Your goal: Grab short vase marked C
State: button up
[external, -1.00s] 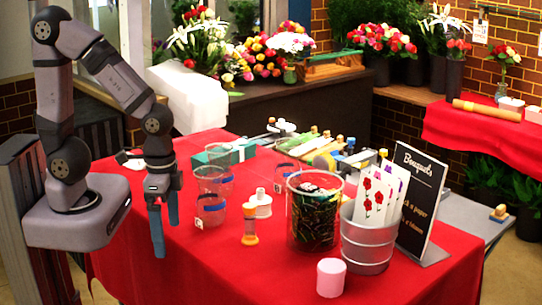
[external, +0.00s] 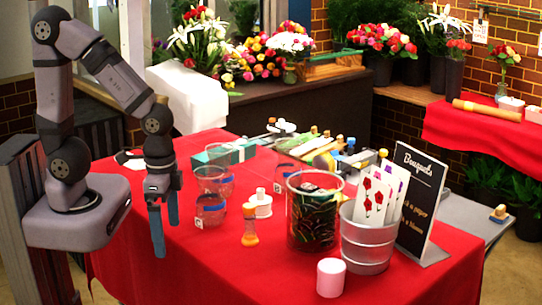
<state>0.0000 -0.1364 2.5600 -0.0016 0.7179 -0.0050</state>
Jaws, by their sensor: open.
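Several clear glass vases with blue bands stand on the red table. The nearest short one (external: 210,212) carries a small white tag that seems to read C. Another clear vase (external: 213,182) stands just behind it, and a third (external: 284,178) is farther right; I cannot read any tag on these two. My gripper (external: 164,228) points down with blue fingers apart and nothing between them. It is to the left of the tagged vase and apart from it in the picture.
A tall glass of dark stems (external: 312,215), a metal bucket with cards (external: 367,245), a pink cylinder (external: 331,278) and a black sign (external: 420,205) fill the right. The front left cloth is clear.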

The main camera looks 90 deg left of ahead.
jog(key=c, duration=0.6)
jog(key=shift+c, duration=0.2)
